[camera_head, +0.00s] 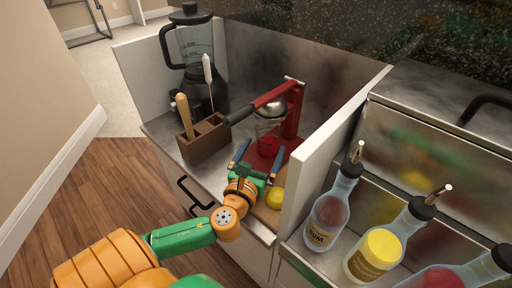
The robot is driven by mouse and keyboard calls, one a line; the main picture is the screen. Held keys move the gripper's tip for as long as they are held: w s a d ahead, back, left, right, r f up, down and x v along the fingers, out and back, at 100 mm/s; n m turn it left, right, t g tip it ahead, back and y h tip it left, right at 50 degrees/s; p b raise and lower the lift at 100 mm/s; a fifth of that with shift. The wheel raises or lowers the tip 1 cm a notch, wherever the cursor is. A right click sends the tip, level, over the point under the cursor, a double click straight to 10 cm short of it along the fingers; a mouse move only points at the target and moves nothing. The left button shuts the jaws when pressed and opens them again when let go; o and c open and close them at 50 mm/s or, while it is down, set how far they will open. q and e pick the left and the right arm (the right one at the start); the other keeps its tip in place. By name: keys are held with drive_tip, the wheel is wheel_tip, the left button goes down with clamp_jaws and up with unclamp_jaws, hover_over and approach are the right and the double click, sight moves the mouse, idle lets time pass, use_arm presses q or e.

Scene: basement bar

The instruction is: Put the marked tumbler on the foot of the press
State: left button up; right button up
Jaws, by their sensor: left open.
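The red press (294,115) stands at the back right of the counter, its dark-handled lever reaching left over a silver cup. A clear tumbler (268,127) with red on its lower part stands upright under the silver cup, apparently on the press's red foot (257,159). My left gripper (264,147) is open, its two blue fingers pointing at the tumbler, one on each side of its lower part. I cannot tell whether they touch it. The gripper hides part of the foot. My right gripper is not in view.
A brown holder (205,142) with long-handled tools stands left of the press, before a blender (193,50). A lemon (275,198) lies on a wooden board close right of my gripper. A white partition (322,140) separates the bottles, including a rum bottle (328,215), at right.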

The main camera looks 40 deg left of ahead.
use_arm(q)
drive_tip(key=v, duration=0.6)
drive_tip(key=shift+s, duration=0.4)
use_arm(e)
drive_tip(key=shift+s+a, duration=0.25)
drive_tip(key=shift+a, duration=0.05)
